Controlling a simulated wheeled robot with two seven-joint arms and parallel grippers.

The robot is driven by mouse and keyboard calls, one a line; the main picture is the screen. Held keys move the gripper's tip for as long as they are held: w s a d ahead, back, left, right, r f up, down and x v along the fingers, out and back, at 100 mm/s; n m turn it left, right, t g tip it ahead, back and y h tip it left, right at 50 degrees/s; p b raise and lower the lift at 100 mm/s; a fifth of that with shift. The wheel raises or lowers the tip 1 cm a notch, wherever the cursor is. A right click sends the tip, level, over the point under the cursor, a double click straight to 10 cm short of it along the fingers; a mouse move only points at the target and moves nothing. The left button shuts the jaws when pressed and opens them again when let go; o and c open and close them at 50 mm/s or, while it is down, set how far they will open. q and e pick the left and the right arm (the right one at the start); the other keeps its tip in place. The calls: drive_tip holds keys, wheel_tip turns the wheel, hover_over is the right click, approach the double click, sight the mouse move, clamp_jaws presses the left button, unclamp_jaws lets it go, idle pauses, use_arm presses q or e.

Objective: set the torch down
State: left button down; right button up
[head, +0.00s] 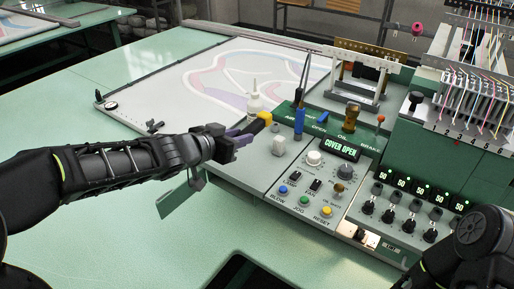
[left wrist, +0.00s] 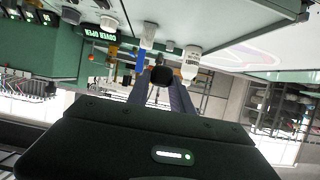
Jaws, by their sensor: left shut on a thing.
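The torch (head: 264,117), a small yellow and black thing, is in my left gripper (head: 243,134). The gripper is shut on it and holds it above the left edge of the machine's control panel. In the left wrist view, the torch's round black end (left wrist: 161,76) shows between the two purple-grey fingers (left wrist: 160,92); the rest of it is hidden. Part of my right arm shows at the lower right of the head view, but its gripper does not.
A white bottle (head: 254,104) stands just behind the torch. A blue-handled tool (head: 299,121) stands upright to the right. The panel (head: 276,179) carries knobs, buttons and a "COVER OPEN" display (head: 341,147). The green table (head: 100,235) is clear at the front left.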

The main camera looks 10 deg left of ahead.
use_arm(q)
drive_tip(key=b, duration=0.4)
hover_over(241, 174)
wheel_tip(241, 174, down, 6)
drive_tip(key=shift+r, duration=0.15)
drive_tip(key=shift+f, duration=0.3)
drive_tip(key=shift+s, duration=0.1)
drive_tip(key=shift+f+b, duration=0.95)
drive_tip(key=shift+f, duration=0.85)
drive_tip(key=shift+f, duration=0.1)
drive_tip(key=c, duration=1.1)
unclamp_jaws()
drive_tip(key=shift+f, duration=0.1)
drive_tip(key=shift+c, duration=0.2)
